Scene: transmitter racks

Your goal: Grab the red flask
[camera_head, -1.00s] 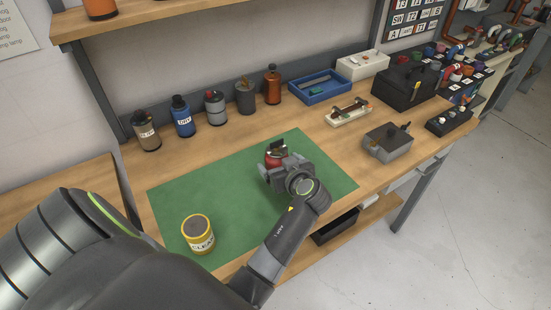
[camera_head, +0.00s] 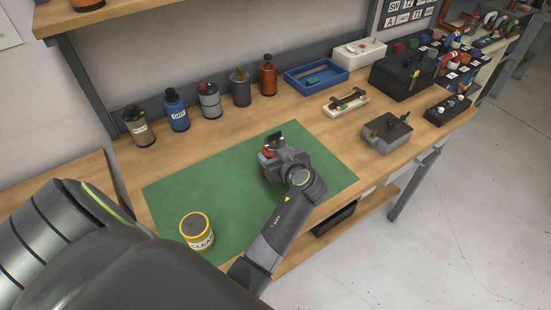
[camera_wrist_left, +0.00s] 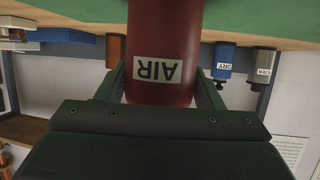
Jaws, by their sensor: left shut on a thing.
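The red flask (camera_head: 268,154) is over the green mat, mostly covered by my left gripper in the head view. In the left wrist view the red flask (camera_wrist_left: 165,35) fills the middle, with a white AIR label upside down. My left gripper (camera_head: 274,158) is shut on it. In the wrist view its two fingers (camera_wrist_left: 163,82) lie on either side of the body. I cannot tell whether the flask touches the mat. My right gripper is not in view.
The green mat (camera_head: 215,200) is otherwise clear, except for a yellow can (camera_head: 197,232) at its front left. Several bottles (camera_head: 175,112) line the wall. A blue tray (camera_head: 316,79), black box (camera_head: 402,77) and grey box (camera_head: 387,134) stand right.

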